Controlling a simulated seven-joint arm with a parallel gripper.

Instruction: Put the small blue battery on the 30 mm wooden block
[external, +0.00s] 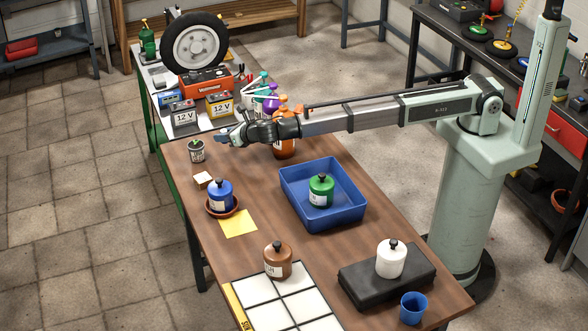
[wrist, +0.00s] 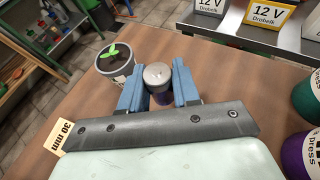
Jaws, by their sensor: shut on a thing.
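My gripper (external: 226,138) is at the far left end of the wooden table, near the potted seedling. In the wrist view its two blue fingers (wrist: 159,84) are shut on a small upright cylinder, the small blue battery (wrist: 158,76), with a grey rounded top and a dark blue-purple side. Its lower part is hidden by the gripper. The pale wooden block (external: 203,180) sits on the table, nearer the camera than my gripper. Its "30 mm" label (wrist: 62,135) shows at the lower left of the wrist view, partly cut off by the gripper body. Nothing is seen on the block.
The potted seedling (external: 197,151) stands close to my gripper and the block. A blue bottle (external: 221,193) in a clay saucer and a yellow note (external: 239,223) are near the block. A blue tray (external: 346,218) holds a green bottle. Orange and purple bottles (external: 285,146) stand behind my gripper.

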